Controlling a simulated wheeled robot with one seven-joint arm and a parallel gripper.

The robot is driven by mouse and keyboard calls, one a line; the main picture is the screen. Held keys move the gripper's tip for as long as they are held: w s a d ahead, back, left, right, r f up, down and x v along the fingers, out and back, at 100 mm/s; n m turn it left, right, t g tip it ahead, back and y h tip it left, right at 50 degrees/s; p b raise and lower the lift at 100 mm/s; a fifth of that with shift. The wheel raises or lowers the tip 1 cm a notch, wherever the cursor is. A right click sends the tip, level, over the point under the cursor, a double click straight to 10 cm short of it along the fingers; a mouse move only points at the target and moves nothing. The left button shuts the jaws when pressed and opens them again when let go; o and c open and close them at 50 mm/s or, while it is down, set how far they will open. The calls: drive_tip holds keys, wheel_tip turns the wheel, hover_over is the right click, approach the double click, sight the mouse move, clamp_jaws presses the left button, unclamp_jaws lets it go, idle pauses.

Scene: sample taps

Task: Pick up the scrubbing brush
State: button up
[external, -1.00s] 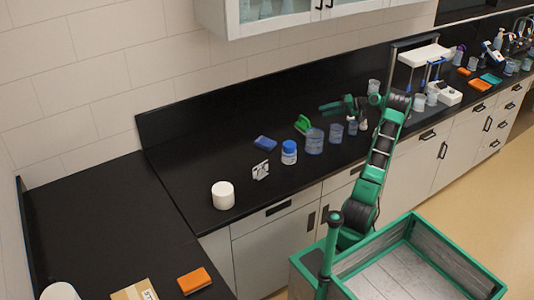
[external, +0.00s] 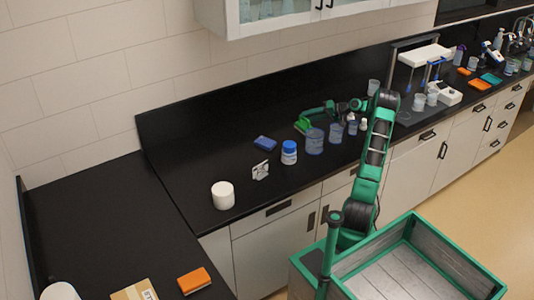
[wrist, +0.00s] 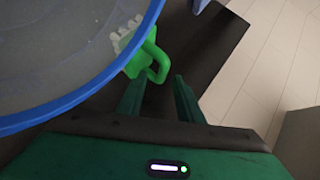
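The scrubbing brush (external: 303,125) is green and lies on the black counter behind the blue-tinted beaker. In the wrist view its green looped handle (wrist: 152,58) and pale bristles show just ahead of my fingers. My gripper (external: 309,114) reaches in low from the right, close to the brush. In the wrist view my gripper (wrist: 158,86) has its two fingers apart with nothing between them. The handle's end lies just beyond the gap, nearer the left finger. Part of the brush is hidden behind the blue rim of a container.
A blue-tinted beaker (external: 314,141) stands in front of the brush; a large blue-rimmed container (wrist: 60,60) fills the wrist view's left. A blue-lidded jar (external: 289,152), a blue sponge (external: 265,143) and smaller beakers (external: 335,133) stand nearby. The counter behind is clear.

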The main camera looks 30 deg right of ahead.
drive_tip(key=shift+w+a+f, duration=0.2)
drive_tip(key=shift+w+a, duration=0.2)
drive_tip(key=shift+w, duration=0.05)
drive_tip(key=shift+c, duration=0.2)
clamp_jaws()
